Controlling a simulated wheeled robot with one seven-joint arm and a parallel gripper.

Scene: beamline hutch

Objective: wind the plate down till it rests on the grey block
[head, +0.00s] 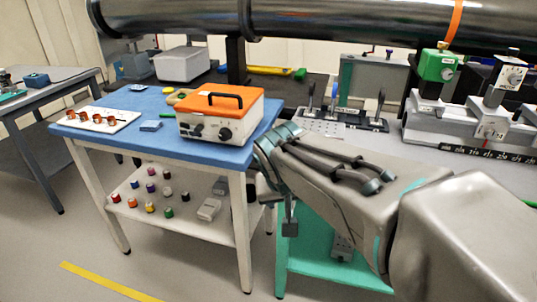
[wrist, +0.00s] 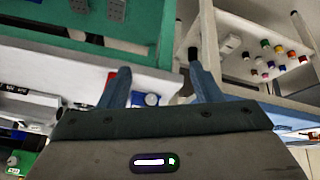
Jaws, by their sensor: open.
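My gripper (wrist: 160,68) is open and empty in the wrist view, its two blue-grey fingers apart. In the head view my arm reaches left, its end beside the blue-topped cart; I cannot make out the jaws there. At the right of the head view a silver stage assembly (head: 425,128) stands on the bench. I cannot tell which part is the plate or which is the grey block.
The blue-topped cart (head: 135,105) holds an orange-topped box (head: 222,115) and a white tray (head: 84,121) of copper-coloured pieces. Its lower shelf (head: 200,232) holds several coloured spools. A large metal pipe (head: 330,20) crosses above. Open floor lies at the lower left.

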